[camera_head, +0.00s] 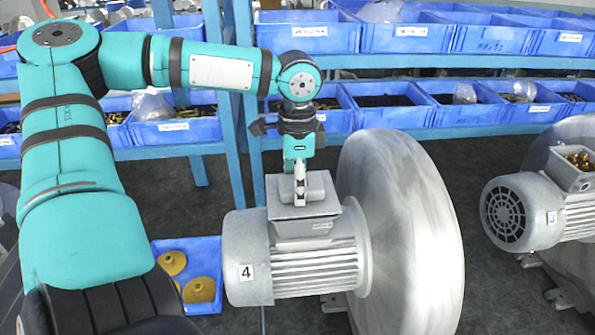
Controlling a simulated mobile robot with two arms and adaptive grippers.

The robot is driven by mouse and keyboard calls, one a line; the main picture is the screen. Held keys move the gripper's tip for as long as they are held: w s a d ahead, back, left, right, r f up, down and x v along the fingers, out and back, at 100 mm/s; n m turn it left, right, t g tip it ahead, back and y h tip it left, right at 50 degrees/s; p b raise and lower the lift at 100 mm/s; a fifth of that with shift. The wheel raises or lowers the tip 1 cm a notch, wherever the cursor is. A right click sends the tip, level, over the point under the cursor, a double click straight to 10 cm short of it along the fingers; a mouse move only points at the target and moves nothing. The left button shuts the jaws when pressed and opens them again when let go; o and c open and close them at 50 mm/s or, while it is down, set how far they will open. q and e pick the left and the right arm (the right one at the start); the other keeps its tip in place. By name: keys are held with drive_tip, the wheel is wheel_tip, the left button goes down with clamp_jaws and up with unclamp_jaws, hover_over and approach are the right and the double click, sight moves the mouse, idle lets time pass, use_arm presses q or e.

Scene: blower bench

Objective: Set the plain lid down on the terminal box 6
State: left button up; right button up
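My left gripper (300,190) comes down from above onto the blower motor marked 4 (285,275). It appears shut on a plain grey lid (282,208), held at or just above the grey terminal box (305,230) on top of that motor. The lid looks slightly left of the box; I cannot tell whether they touch. The small label on the box is too small to read, and no 6 is legible. The gripper hides part of the lid. My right gripper is not in view.
A large round blower housing (405,230) stands right of the motor. Another motor, marked 3 (525,212), has an open box with brass terminals (578,160). A blue crate (208,245) holds yellow discs. Blue shelves with bins (405,115) stand behind.

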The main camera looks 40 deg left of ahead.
use_arm(q)
drive_tip(key=shift+f, duration=0.35)
idle(0.3)
drive_tip(key=o, duration=1.3)
drive_tip(key=shift+o, duration=0.2)
wheel_tip(320, 180, up, 12)
drive_tip(key=shift+d+f, duration=0.1)
